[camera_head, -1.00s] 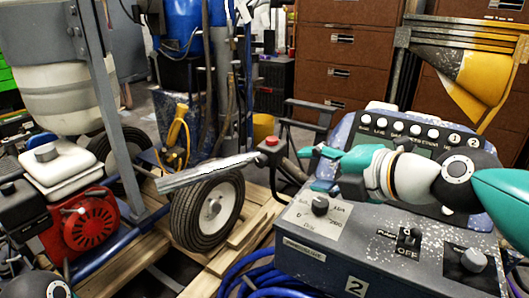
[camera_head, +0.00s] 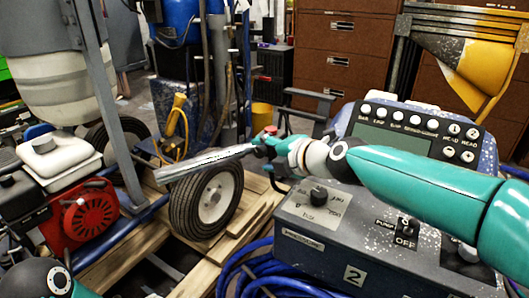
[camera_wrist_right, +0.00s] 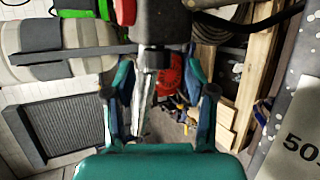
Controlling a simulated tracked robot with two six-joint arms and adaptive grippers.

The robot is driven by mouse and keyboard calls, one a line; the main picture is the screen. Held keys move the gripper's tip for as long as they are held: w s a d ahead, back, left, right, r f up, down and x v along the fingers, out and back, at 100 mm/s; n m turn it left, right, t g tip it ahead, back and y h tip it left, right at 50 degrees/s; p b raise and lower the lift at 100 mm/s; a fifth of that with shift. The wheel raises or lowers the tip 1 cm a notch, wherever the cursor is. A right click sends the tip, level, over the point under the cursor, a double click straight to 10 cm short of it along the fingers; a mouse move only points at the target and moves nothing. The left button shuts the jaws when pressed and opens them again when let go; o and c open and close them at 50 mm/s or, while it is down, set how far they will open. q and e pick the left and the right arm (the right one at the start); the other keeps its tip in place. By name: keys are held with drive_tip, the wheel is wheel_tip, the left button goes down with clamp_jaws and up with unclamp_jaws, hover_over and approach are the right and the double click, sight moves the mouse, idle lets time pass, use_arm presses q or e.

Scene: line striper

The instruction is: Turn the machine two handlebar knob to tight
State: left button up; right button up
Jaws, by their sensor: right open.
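Machine two is the grey speckled control box (camera_head: 335,250) with a "2" label, at the lower right of the head view. My right gripper (camera_head: 262,147) is beyond its far left corner, by a red button (camera_head: 270,130) and a silver bar (camera_head: 205,162). In the right wrist view my right gripper (camera_wrist_right: 158,90) is open, with a finger on each side. A small dark knob (camera_wrist_right: 153,60) under a dark block shows between the fingers, near their tips. I cannot tell whether they touch it. The knob is hidden in the head view. My left gripper is out of view.
A black knob (camera_head: 318,195) and an OFF switch (camera_head: 406,232) sit on the box. A black handle (camera_head: 312,96) and a keypad panel (camera_head: 410,130) are close behind. A wheel (camera_head: 207,200) and wooden pallet (camera_head: 120,250) lie left, with a blue hose (camera_head: 235,268) in front.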

drive_tip(key=shift+x, duration=0.8)
drive_tip(key=shift+c, duration=0.3)
clamp_jaws()
drive_tip(key=shift+f+b, duration=0.15)
drive_tip(key=shift+b, duration=0.15)
drive_tip(key=f+t+y+b, duration=0.1)
drive_tip(key=b, duration=1.1)
drive_tip(key=shift+m+t+y, duration=0.3)
drive_tip(key=shift+r+b, duration=0.2)
drive_tip(key=shift+b, duration=0.35)
drive_tip(key=shift+r, duration=0.1)
drive_tip(key=shift+s, duration=0.1)
